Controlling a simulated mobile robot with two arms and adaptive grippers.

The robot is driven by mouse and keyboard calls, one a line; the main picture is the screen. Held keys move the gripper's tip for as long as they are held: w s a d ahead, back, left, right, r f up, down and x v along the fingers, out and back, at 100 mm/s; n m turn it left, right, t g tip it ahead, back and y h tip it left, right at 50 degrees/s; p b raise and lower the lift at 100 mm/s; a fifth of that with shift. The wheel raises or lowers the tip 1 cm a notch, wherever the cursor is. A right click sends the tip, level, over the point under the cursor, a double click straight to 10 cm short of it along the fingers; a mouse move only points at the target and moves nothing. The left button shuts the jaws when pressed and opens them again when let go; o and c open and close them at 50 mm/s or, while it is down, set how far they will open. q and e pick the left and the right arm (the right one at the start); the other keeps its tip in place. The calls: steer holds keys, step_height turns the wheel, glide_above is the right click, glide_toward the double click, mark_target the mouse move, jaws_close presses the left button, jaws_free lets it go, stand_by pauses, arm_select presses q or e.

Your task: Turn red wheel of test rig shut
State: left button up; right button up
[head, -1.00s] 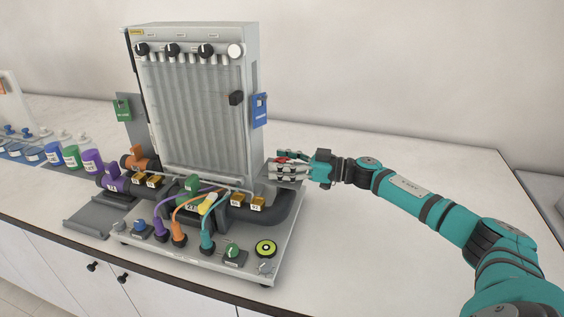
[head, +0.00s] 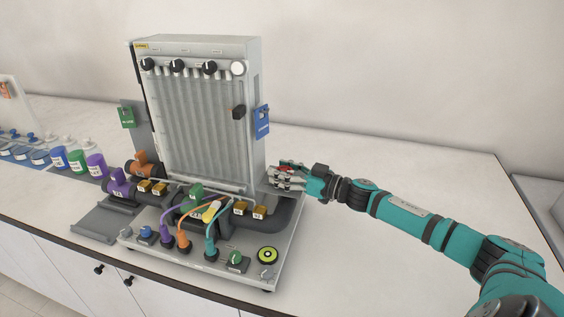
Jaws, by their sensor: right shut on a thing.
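The test rig (head: 205,115) is a tall grey manometer board on a light base plate, standing on the counter. The red wheel (head: 284,168) shows only as a small red patch at the rig's right side, between my fingers; most of it is hidden. My right gripper (head: 277,176) reaches in from the right and is shut on the red wheel. How far the wheel is turned cannot be seen. My left gripper is not in view.
Purple, orange and teal hoses (head: 211,232) cross the rig's front. A green-yellow round knob (head: 268,255) sits at its front right corner. Coloured containers (head: 77,160) stand at the left. The counter (head: 400,165) is clear behind my right arm.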

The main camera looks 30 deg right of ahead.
steer(key=m+h+p, duration=0.1)
steer(key=h, duration=0.1)
steer(key=m+t+h+p, duration=0.1)
steer(key=m+h, duration=0.1)
steer(key=shift+a+t, duration=0.1)
steer(key=shift+t, duration=0.2)
steer(key=m+h+p, duration=0.1)
steer(key=h, duration=0.2)
steer(key=shift+m+t, duration=0.3)
steer(key=shift+m, duration=0.1)
steer(key=shift+f+m+h, duration=0.15)
steer(key=shift+m+h, duration=0.35)
steer(key=shift+h, duration=0.2)
steer(key=m+h, duration=0.1)
steer(key=h, duration=0.2)
steer(key=shift+m+b, duration=0.35)
steer(key=shift+m, duration=0.05)
arm_select(q)
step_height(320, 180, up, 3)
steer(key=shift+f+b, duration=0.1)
steer(key=shift+b, duration=0.2)
arm_select(e)
steer(key=shift+d+m+h, duration=0.2)
steer(key=shift+m+h, duration=0.4)
steer(key=shift+h, duration=0.4)
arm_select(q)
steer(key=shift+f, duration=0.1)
arm_select(e)
steer(key=shift+g+h, duration=0.3)
steer(key=shift+g, duration=0.1)
